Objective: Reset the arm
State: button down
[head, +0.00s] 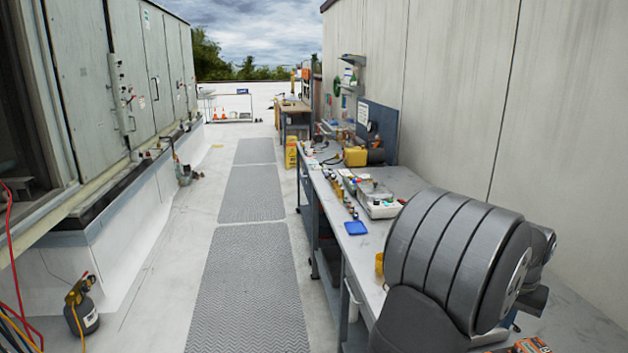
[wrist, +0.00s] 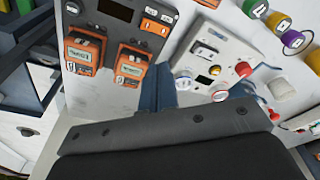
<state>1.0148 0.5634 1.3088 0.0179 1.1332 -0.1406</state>
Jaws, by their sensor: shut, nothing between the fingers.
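My gripper (wrist: 160,88) shows in the wrist view, with its broad dark body across the bottom and narrow blue-grey fingers at the middle. It is shut with nothing held. In front of it are a grey panel with orange meters (wrist: 103,55) and a white control box (wrist: 212,65) with red and white buttons. I cannot tell how far they are from the fingers. In the head view my grey arm link fills the lower right over the workbench (head: 370,235), and the gripper is hidden or outside the picture.
The workbench runs along the right wall with a blue tray (head: 355,228), a clear-lidded box (head: 378,200) and a yellow case (head: 356,156). Grey walkway mats (head: 250,285) leave free floor. Cabinets (head: 85,75) stand left, with a bottle (head: 86,315) and hoses below.

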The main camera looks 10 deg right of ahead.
jog(key=shift+s+r+n+t+y, duration=0.15)
jog(key=shift+s+r+n, duration=0.25)
jog(key=shift+r+n, duration=0.5)
jog(key=shift+s+r+n+t+y, duration=0.1)
jog(key=shift+s+r+n, duration=0.4)
jog(key=shift+n, duration=0.65)
jog(key=shift+s+r+n+t+y, duration=0.15)
jog(key=shift+s+r+n, duration=0.15)
jog(key=shift+r+n, duration=0.65)
jog(key=shift+f, duration=0.15)
